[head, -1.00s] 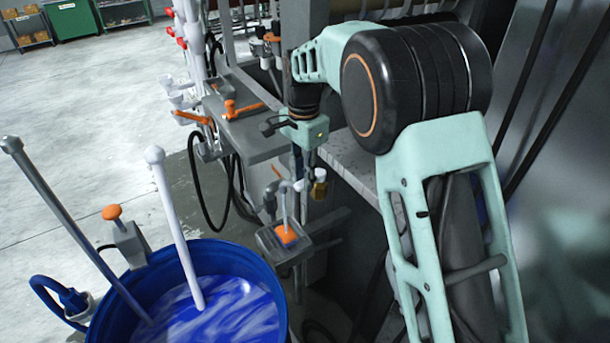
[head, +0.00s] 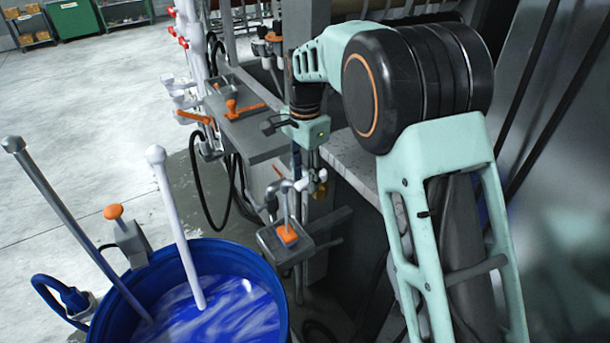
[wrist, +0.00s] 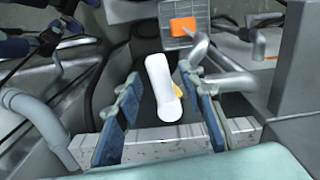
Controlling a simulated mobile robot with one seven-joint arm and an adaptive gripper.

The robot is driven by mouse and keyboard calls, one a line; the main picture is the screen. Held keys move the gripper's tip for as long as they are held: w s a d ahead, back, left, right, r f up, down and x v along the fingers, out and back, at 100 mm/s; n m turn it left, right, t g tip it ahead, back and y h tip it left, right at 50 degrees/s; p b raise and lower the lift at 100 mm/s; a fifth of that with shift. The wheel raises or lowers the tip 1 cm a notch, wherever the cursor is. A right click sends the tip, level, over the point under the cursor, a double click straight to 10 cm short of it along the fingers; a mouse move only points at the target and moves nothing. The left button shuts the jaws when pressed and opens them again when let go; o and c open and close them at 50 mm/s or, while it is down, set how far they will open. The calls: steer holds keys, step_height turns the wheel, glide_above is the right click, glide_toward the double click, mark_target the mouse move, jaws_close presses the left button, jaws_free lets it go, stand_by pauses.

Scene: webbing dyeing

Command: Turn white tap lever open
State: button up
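The white tap lever (wrist: 163,90) stands between my two fingers in the wrist view, its near end toward the camera. A bit of the yellow brass tap body (wrist: 179,90) shows at its right side. My gripper (wrist: 158,79) is open, with one blue-padded finger on each side of the lever. The right finger is close to it; I cannot tell whether they touch. In the head view the white lever (head: 311,177) and brass body (head: 320,191) show small, just below my gripper (head: 303,160), whose fingers are partly hidden.
A grey pipe and a plate with an orange pad (head: 288,234) are close by, beside the tap. A blue drum (head: 272,262) of blue liquid with two rods stands at left front. A grey bench (head: 250,130) with orange levers is behind. Open floor lies at far left.

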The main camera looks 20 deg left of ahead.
mark_target(305, 180)
step_height(305, 180, up, 12)
stand_by(0.4)
